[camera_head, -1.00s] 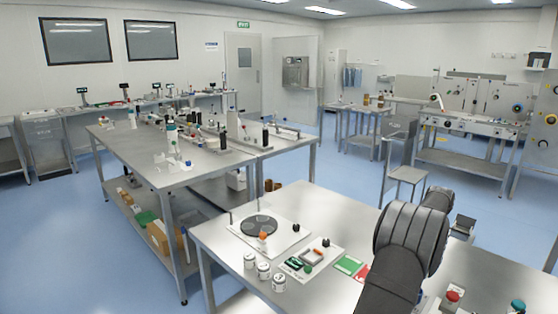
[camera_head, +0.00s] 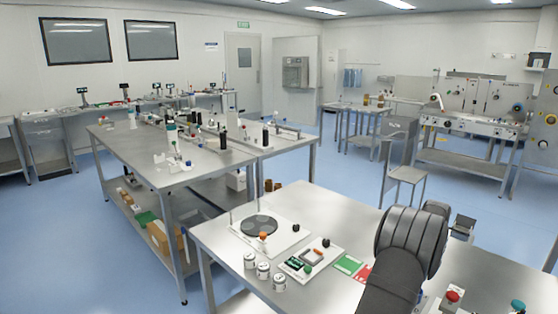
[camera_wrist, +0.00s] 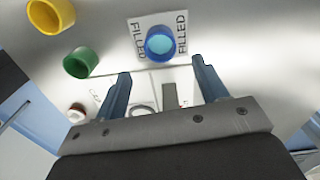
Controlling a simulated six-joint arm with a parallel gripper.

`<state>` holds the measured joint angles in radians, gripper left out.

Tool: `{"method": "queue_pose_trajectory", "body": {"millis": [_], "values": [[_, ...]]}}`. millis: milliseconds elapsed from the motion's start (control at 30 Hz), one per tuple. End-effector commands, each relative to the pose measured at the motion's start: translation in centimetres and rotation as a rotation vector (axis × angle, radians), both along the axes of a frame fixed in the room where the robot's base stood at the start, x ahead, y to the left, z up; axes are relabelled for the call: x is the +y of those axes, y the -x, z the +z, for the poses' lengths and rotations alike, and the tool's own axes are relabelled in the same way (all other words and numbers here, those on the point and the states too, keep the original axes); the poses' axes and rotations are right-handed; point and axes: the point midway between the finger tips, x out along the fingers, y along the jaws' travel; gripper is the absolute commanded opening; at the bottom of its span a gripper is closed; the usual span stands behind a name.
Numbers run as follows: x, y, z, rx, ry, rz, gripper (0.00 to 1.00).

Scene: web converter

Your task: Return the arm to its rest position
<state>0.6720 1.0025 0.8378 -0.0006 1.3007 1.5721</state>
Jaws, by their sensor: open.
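My gripper (camera_wrist: 160,90) shows in the wrist view with its two blue-grey fingers spread apart and nothing between them. It is above a steel surface. A blue ring-shaped cup with a lighter blue inside (camera_wrist: 160,43) sits on a white card marked "FILLED" (camera_wrist: 139,27), beyond the fingertips. In the head view my dark arm rises at the lower right over the near steel table (camera_head: 330,215); the gripper itself is not visible there.
In the wrist view a green cup (camera_wrist: 80,62) and a yellow cup (camera_wrist: 50,15) lie to the left. The near table holds a board with a dark disc (camera_head: 259,226), several white jars (camera_head: 263,270), a green card (camera_head: 348,264) and a red button (camera_head: 453,296).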

Motion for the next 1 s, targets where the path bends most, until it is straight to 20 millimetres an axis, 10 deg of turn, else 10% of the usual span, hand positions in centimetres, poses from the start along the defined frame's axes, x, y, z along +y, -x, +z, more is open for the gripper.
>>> {"method": "queue_pose_trajectory", "body": {"millis": [167, 667, 1000], "values": [[-0.1, 0.0, 3.6, -0.002, 0.001, 0.000, 0.66], [-6.7, 0.8, 6.3, 0.001, -0.001, 0.011, 0.66], [-8.2, 5.9, 6.8, 0.001, -0.001, -0.063, 0.66]]}}
